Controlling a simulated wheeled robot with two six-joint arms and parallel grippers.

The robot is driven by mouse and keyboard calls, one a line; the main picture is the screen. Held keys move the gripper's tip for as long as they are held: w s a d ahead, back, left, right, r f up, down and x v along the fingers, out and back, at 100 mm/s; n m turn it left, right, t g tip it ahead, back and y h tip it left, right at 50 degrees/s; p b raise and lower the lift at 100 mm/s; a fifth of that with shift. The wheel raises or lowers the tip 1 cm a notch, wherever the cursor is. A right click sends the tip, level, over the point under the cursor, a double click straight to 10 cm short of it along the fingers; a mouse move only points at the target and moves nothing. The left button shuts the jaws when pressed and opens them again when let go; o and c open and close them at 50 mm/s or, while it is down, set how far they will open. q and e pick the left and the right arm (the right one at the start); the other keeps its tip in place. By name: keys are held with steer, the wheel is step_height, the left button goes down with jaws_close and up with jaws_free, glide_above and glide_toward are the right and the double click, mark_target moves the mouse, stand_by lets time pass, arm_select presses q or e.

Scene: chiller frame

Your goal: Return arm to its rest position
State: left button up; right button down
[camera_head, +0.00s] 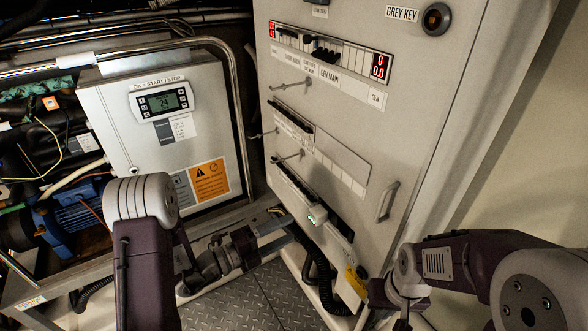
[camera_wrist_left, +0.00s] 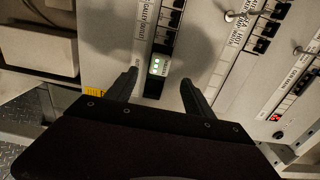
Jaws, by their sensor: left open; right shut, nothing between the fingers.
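My left arm comes in from the left, and its gripper (camera_head: 284,232) reaches toward the lower front of the grey electrical panel (camera_head: 405,140). In the left wrist view the fingers of this gripper (camera_wrist_left: 158,92) are apart with nothing held between them. I cannot tell whether a finger touches the panel. My right arm (camera_head: 455,262) is bent at the lower right, and its fingertips are outside the picture.
A grey control box (camera_head: 165,125) with a small display stands at the left beside a metal pipe frame. A blue motor (camera_head: 80,220) sits behind the frame. A panel handle (camera_head: 387,201) sticks out. Black corrugated hose (camera_head: 325,280) runs below the panel, near the chequered metal floor (camera_head: 235,303).

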arm_select(q)
steer(key=s+d+f+m+g+y, duration=0.1)
steer(key=s+d+f+m+g, duration=0.15)
steer(key=s+m+g, duration=0.5)
steer(key=s+d+f+m+g+y, duration=0.1)
steer(key=s+d+m+g, duration=0.25)
steer(key=s+m, duration=0.55)
steer(key=s+a+f+m+g+y, duration=0.1)
steer(key=s+a+f+m+y, duration=0.2)
steer(key=a+m, duration=0.4)
steer(key=s+a+f+m+g+y, duration=0.15)
steer(key=a+m+y, duration=0.35)
steer(key=m, duration=0.5)
steer(key=w+a+r+m+t+y+p, duration=0.2)
steer(key=w+a+r+m+t+y, duration=0.25)
steer(key=m, duration=0.55)
step_height(320, 180, up, 15)
steer(key=w+p, duration=0.1)
steer(key=p, duration=1.6)
steer(key=shift+w+a, duration=0.2)
steer(key=shift+a, duration=0.1)
steer(key=shift+n, duration=0.25)
